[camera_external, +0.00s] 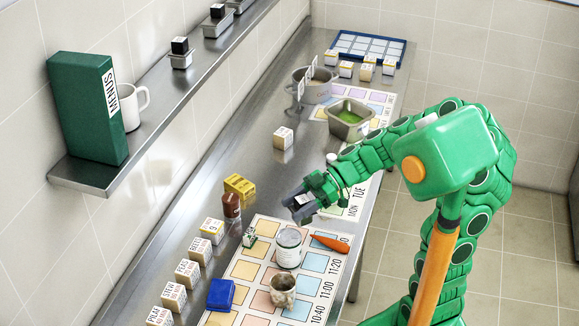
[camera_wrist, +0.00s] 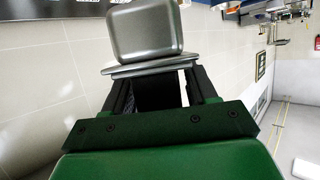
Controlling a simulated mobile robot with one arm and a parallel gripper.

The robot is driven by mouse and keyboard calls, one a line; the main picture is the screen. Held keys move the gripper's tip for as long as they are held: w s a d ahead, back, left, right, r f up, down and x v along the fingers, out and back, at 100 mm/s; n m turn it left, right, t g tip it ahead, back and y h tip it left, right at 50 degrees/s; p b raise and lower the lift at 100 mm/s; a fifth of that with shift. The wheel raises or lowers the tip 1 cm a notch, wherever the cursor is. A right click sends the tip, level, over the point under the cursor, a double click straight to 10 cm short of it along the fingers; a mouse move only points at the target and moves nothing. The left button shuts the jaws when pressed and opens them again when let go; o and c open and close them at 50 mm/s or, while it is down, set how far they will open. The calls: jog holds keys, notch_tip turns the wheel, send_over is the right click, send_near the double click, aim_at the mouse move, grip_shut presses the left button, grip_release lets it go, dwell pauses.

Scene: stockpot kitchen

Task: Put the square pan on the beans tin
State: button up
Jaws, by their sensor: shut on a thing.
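My gripper (camera_external: 303,205) is above the near part of the counter, shut on a small grey metal piece with a rounded square shape. In the wrist view this piece, which looks like the square pan (camera_wrist: 145,32), stands beyond the fingers (camera_wrist: 155,88), with a flat grey edge between them. In the external view the fingers mostly hide it. The tin (camera_external: 288,250) with a pale label, which looks like the beans tin, stands upright on the printed chart, below and slightly left of my gripper, apart from it. Its wording is not readable.
A brown bottle (camera_external: 231,206), yellow block (camera_external: 240,186) and blue box (camera_external: 221,294) are at left. A deep pan with green contents (camera_external: 350,121) stands further back.

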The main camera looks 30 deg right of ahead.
jog(key=shift+w+a+f, duration=0.35)
jog(key=shift+w+f, duration=0.35)
jog(key=shift+f, duration=0.25)
jog(key=shift+w+a+f, duration=0.4)
jog(key=shift+w+f, duration=0.3)
jog(key=shift+f, duration=0.25)
jog(key=shift+w+a+f, duration=0.35)
jog(key=shift+w+f, duration=0.35)
jog(key=shift+f, duration=1.65)
jog(key=shift+f, duration=0.1)
jog(key=o, duration=1.2)
jog(key=shift+d+r, duration=0.2)
jog(key=shift+d, duration=0.15)
jog(key=v, duration=1.1)
jog(key=shift+d, duration=0.25)
